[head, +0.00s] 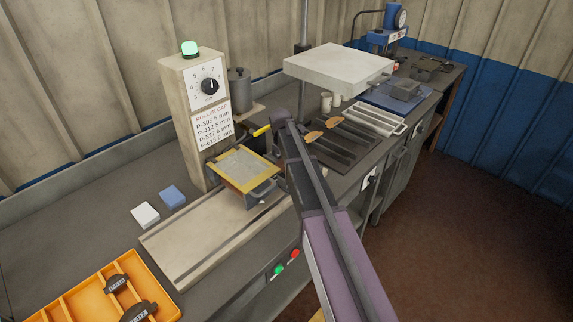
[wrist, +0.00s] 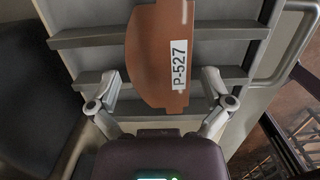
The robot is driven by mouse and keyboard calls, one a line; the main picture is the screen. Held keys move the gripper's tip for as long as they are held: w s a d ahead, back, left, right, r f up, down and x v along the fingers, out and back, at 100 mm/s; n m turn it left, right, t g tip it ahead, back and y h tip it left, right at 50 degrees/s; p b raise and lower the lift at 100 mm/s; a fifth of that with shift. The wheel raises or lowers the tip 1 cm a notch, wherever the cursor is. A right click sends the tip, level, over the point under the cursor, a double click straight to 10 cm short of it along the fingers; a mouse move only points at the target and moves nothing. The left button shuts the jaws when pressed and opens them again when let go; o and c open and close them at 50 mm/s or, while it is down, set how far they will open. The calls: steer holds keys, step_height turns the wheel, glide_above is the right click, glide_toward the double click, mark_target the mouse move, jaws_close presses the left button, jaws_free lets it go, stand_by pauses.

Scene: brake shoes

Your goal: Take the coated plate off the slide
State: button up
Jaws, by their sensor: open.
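In the wrist view a brown coated plate (wrist: 152,55) with a white P-527 label lies over grey slats (wrist: 85,38). My gripper (wrist: 160,88) is open, its fingertips apart on either side of the plate's lower end. The plate's top is cut off by the frame; I cannot tell if the fingers touch it. In the head view two tan pieces (head: 334,121) show by the dark slatted rack (head: 335,151), right of my arm's far end. My fingers cannot be made out there.
A roller machine (head: 184,97) with a dial and green lamp stands left of my arm, beside a yellow-framed tray (head: 217,167). A white raised slab (head: 338,66) overhangs the bench. A light handled tray (head: 388,117) stands farther right. An orange bin (head: 62,300) is front left.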

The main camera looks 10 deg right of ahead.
stand_by(0.3)
steer(key=shift+s, duration=0.1)
steer(key=c, duration=1.1)
steer(key=shift+c, duration=0.2)
steer(key=shift+r, duration=0.2)
steer(key=shift+r+p, duration=0.25)
steer(key=shift+p, duration=0.2)
jaws_close()
steer(key=shift+r+p, duration=0.85)
steer(key=shift+p, duration=0.1)
step_height(320, 180, up, 8)
steer(key=p, duration=0.7)
steer(key=shift+p, duration=0.35)
steer(key=shift+f, duration=0.1)
